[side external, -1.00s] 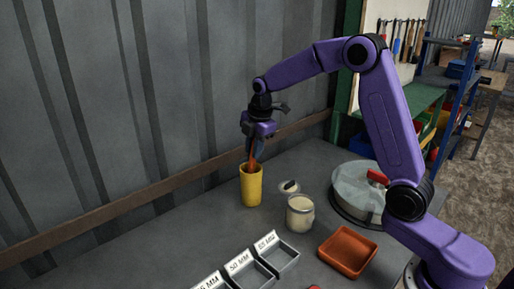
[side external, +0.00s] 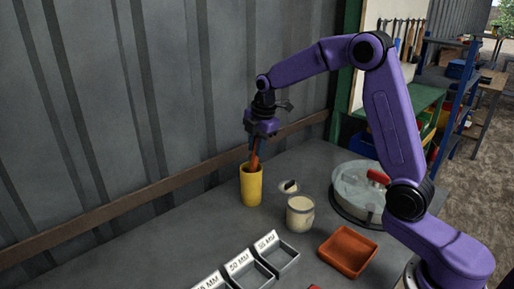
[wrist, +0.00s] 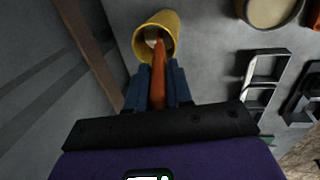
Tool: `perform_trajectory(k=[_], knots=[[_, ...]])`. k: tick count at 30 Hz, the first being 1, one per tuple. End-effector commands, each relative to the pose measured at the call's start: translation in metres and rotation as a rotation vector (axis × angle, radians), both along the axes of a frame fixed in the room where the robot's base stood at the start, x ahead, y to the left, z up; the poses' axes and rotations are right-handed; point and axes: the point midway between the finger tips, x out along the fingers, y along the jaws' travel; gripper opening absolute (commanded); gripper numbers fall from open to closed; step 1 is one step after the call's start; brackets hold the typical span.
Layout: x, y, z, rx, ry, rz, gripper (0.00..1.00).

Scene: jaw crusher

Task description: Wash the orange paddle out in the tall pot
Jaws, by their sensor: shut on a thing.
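The orange paddle (side external: 255,158) is held by my gripper (side external: 257,143), which is shut on its handle. The tall yellow pot (side external: 251,187) stands upright on the bench below. The paddle's lower end is inside the pot's mouth, and the part below the rim is hidden in the side view. In the wrist view the paddle (wrist: 158,75) runs from between my blue fingers (wrist: 158,88) into the pot (wrist: 167,22). Its pale end shows inside the opening. I cannot tell if it touches the pot's wall or what the pot contains.
A cream-filled jar (side external: 300,212) stands right of the pot, with a small dark object on a pale disc (side external: 289,187) behind it. An orange tray (side external: 347,251), labelled grey bins (side external: 250,271) and a round lidded vessel (side external: 358,192) stand nearby. A corrugated wall (side external: 130,110) rises behind.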

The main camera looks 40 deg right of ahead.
Motion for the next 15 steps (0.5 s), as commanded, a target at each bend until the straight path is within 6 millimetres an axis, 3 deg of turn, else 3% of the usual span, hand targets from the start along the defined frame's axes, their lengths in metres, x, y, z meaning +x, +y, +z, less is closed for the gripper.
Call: perform_trajectory(k=[15], knots=[[-0.007, 0.000, 0.036, 0.000, -0.002, 0.000, 0.00]])
